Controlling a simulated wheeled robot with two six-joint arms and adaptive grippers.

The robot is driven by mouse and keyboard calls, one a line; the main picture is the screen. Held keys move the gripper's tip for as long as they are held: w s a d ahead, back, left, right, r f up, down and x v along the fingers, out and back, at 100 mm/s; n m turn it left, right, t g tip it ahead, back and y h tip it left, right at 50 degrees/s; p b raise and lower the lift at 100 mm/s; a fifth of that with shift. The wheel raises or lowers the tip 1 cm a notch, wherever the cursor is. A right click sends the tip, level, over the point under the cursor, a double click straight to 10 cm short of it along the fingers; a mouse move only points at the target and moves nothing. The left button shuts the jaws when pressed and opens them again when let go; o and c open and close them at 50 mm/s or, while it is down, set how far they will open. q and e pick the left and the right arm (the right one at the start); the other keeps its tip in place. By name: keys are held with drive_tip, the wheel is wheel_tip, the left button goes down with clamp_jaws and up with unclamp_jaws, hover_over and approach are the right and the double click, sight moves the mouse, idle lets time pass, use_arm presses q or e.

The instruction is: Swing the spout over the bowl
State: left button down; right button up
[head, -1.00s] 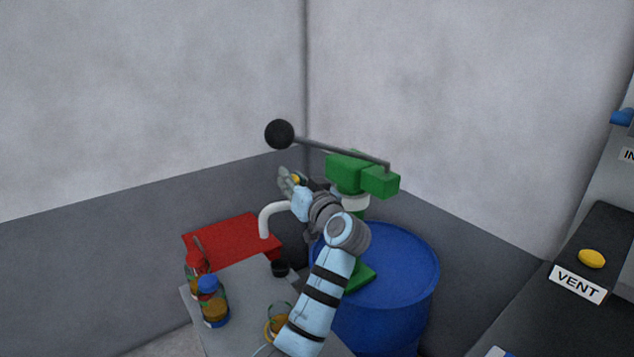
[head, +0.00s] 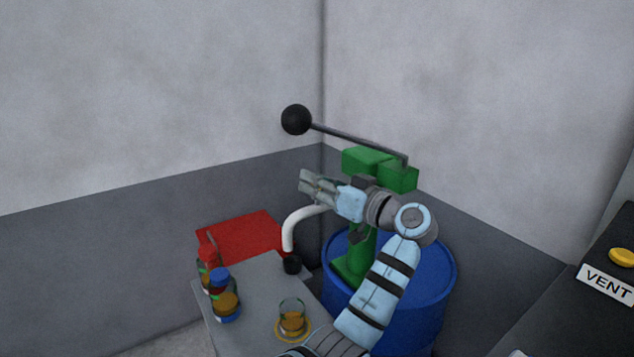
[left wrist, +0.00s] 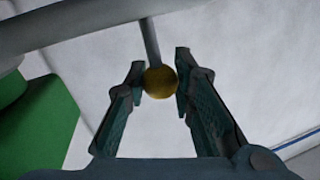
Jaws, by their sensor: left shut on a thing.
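The white curved spout (head: 300,217) comes out of the green pump, and its down-turned end stands just above a small dark bowl (head: 291,265) by the grey table's far edge, seemingly over it. In the left wrist view the spout (left wrist: 60,25) crosses the top, with a thin stem ending in a yellow knob (left wrist: 160,82). My left gripper (head: 308,183) is beside the spout, its fingers shut on this knob. In the head view the fingers hide the knob. My right gripper is not in view.
The green pump (head: 366,160) stands on a blue drum (head: 440,270), its black-balled lever (head: 297,119) above my left arm. On the grey table (head: 255,290) are bottles (head: 224,296) and a glass beaker (head: 292,318) of amber liquid. A red surface (head: 240,233) lies behind.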

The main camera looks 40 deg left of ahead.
use_arm(q)
drive_tip(key=shift+f, duration=0.15)
drive_tip(key=c, duration=1.7)
unclamp_jaws()
drive_tip(key=shift+d, duration=0.1)
drive_tip(key=o, duration=0.4)
drive_tip(key=shift+d, duration=0.15)
drive_tip(key=shift+c, duration=0.2)
drive_tip(key=d, duration=1.2)
drive_tip(key=shift+a, duration=0.1)
